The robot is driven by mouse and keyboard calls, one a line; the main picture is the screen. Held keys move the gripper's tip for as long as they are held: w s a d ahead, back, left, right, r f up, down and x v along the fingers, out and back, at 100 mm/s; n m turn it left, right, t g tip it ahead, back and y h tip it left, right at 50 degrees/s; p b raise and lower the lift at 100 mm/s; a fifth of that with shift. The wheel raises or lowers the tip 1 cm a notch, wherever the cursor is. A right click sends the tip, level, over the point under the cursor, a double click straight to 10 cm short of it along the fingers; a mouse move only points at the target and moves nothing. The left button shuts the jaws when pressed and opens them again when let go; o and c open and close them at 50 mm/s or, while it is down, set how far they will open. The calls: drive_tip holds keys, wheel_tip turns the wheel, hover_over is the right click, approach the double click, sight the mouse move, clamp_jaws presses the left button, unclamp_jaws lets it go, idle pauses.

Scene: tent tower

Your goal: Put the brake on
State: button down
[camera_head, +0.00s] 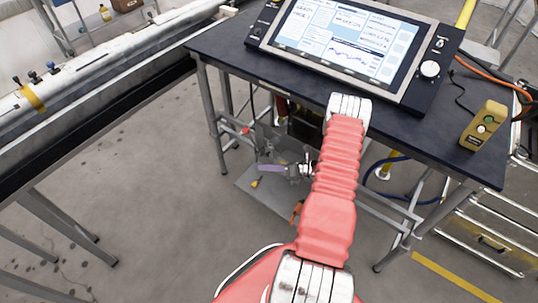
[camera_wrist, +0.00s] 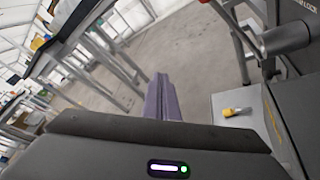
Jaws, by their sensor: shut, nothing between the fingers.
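My gripper (camera_head: 263,168) reaches below the dark table, its purple fingers pointing left above a grey metal plate (camera_head: 268,200). In the wrist view my gripper (camera_wrist: 160,80) has its fingers pressed together with nothing between them. A small yellow piece (camera_head: 254,183) sits low beside the fingertips in the head view. In the wrist view the yellow piece (camera_wrist: 236,111) lies on a grey surface to the right of the fingers, apart from them. It may be the brake's handle, but I cannot tell. No part is clearly marked as the brake.
The dark table (camera_head: 225,45) carries a large screen (camera_head: 345,42) and a yellow control box (camera_head: 484,125). Table legs and a lower rail (camera_head: 385,210) stand around my arm. A grey cylinder (camera_wrist: 286,40) is at the right in the wrist view. Open floor lies left.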

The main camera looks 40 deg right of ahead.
drive_tip(key=s+a+r+m+g+h, duration=0.2)
drive_tip(key=s+a+r+m, duration=0.4)
drive_tip(key=a+r+m, duration=0.4)
drive_tip(key=s+a+r+m+g+h, duration=0.2)
drive_tip(key=s+a+r+m+h, duration=0.2)
drive_tip(key=r, duration=1.7)
drive_tip(key=s+a+r+m+g+h, duration=0.2)
drive_tip(key=s+a+r+m, duration=0.7)
drive_tip(key=a+r+m, duration=0.7)
drive_tip(key=m, duration=0.4)
drive_tip(key=shift+s+a+g+h, duration=0.25)
drive_tip(key=shift+s+g+h, duration=0.05)
drive_tip(key=shift+g+h, duration=0.1)
drive_tip(key=shift+s, duration=0.15)
